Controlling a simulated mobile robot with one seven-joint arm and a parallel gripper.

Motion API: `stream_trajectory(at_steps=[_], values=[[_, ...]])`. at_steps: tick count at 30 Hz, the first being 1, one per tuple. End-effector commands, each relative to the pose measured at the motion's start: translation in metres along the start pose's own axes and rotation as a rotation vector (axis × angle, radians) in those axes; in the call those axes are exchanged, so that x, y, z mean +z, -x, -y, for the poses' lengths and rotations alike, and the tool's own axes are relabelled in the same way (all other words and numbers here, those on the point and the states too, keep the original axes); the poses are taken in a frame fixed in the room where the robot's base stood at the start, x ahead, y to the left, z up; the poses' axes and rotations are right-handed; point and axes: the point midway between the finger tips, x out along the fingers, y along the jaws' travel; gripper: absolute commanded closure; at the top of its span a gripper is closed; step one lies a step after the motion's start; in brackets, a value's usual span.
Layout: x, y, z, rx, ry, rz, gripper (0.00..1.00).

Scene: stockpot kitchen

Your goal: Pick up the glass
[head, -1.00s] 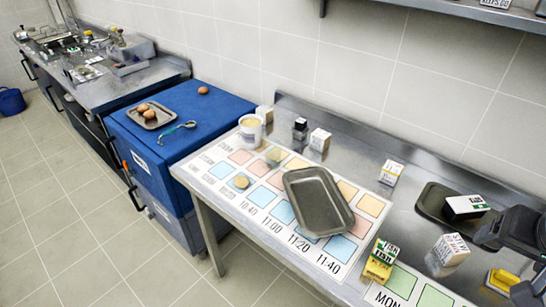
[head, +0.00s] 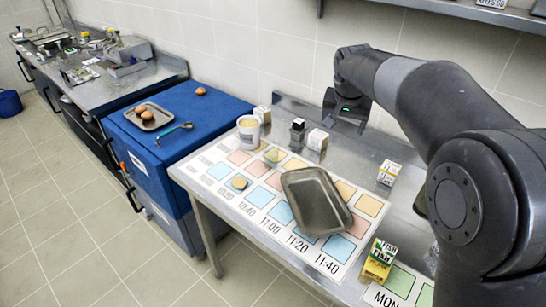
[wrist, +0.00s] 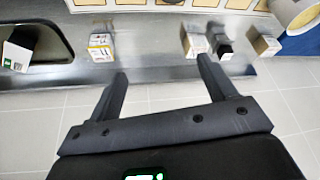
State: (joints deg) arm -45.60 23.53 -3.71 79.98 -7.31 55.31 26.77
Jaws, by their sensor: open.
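No glass can be made out for sure in either view. A small, pale greenish round item (head: 274,155) and a tan-topped round item (head: 240,182) sit on the coloured mat, too small to identify. My gripper (head: 345,122) is raised over the back of the steel counter, right of the small boxes. In the wrist view my gripper (wrist: 161,72) is open, with nothing between its fingers. My arm hides the right end of the counter in the head view.
A grey tray (head: 316,203) lies on the mat. A tub (head: 249,133), dark bottle (head: 298,130), white box (head: 317,140) and another box (head: 389,173) stand along the back. The blue unit (head: 190,105) holds eggs.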

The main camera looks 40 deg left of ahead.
Motion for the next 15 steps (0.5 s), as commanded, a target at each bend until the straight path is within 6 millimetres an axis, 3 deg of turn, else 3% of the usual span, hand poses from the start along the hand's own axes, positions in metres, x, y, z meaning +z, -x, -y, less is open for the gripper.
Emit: stream_trajectory(at_steps=[1,3,9,12,15], values=[[0.0,-0.017,0.029,-0.003,0.02,0.006,0.23],[0.001,-0.035,0.064,-0.007,0.041,0.008,0.23],[0.015,-0.082,0.155,-0.015,0.092,0.007,0.23],[0.025,-0.097,0.186,-0.018,0.11,0.006,0.23],[0.031,-0.106,0.204,-0.021,0.119,0.005,0.23]])
